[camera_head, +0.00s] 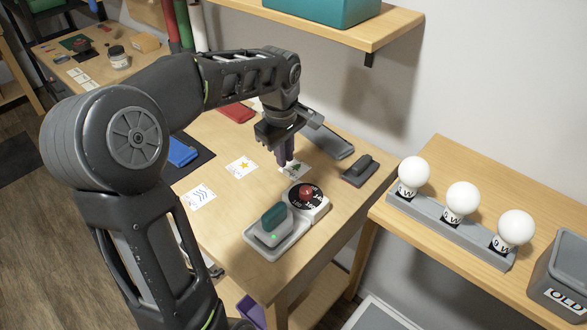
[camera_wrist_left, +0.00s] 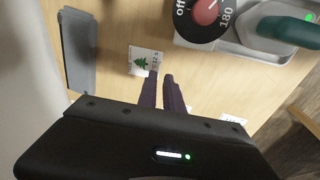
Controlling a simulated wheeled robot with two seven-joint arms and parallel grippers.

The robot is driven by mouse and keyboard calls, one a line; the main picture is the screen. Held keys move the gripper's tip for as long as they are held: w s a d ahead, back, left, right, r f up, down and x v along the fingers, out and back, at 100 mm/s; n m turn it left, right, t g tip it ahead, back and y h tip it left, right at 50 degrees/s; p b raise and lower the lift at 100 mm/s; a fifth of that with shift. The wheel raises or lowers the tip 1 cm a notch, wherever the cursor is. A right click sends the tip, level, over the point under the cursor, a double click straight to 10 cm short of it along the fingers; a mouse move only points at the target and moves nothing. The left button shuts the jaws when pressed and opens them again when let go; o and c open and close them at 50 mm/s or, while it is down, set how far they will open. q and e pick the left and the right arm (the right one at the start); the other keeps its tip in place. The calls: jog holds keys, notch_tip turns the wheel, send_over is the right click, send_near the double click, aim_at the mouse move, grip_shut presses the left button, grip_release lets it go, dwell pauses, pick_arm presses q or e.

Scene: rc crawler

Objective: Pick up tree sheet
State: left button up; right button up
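The tree sheet (camera_head: 295,172) is a small white card with a green tree, lying flat on the wooden table; it also shows in the left wrist view (camera_wrist_left: 143,61). My left gripper (camera_head: 286,162) points down above it, its purple fingers covering part of the sheet in the head view. In the left wrist view, the fingertips (camera_wrist_left: 161,75) are beside the sheet's lower right edge, a narrow gap between them and nothing held. I cannot tell whether they touch the table. My right gripper is not in view.
A device with a red knob (camera_head: 306,191) and a teal-handled switch (camera_head: 273,222) stand close in front of the sheet. A star card (camera_head: 242,167) and a wave card (camera_head: 199,196) lie to the left. A grey tray (camera_head: 330,141) and a dark block (camera_head: 360,170) sit behind and right.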

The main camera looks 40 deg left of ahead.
aim_at(286, 171)
pick_arm(q)
jog(key=shift+f, duration=0.1)
jog(key=f, duration=0.3)
jog(key=w+f, duration=0.1)
jog(key=f, duration=0.1)
jog(key=shift+a+p, duration=0.3)
jog(key=shift+p, duration=0.1)
jog(key=shift+c, duration=0.2)
grip_shut()
dwell(0.3)
notch_tip(286, 171, up, 10)
dwell(0.5)
